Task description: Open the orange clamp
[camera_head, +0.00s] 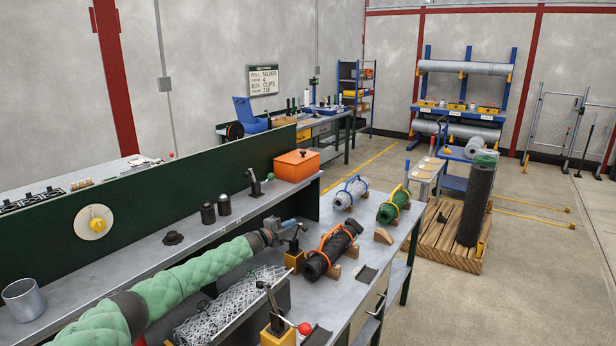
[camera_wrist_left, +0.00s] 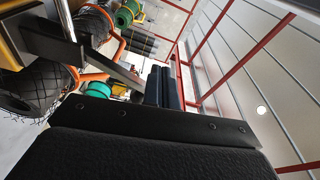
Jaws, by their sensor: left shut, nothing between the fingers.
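The orange clamp (camera_head: 322,262) is an orange band around a dark roll (camera_head: 340,247) lying on wooden cradles on the grey bench. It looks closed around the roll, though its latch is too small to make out. An orange band by a dark roll (camera_wrist_left: 92,24) also shows at the upper left of the left wrist view. My left gripper (camera_head: 294,226) is at the end of the green-sleeved arm, to the left of the clamp and apart from it. Its fingers are shut and empty, and they show as dark pads in the left wrist view (camera_wrist_left: 165,87). My right gripper is out of view.
A toggle clamp on a yellow block (camera_head: 293,260) stands under my left gripper; another (camera_head: 279,332) with a red knob is nearer. A wire mesh roll (camera_head: 230,305) lies beside my arm. Silver (camera_head: 350,194) and green (camera_head: 394,208) rolls lie behind. An orange box (camera_head: 297,166) sits on the shelf.

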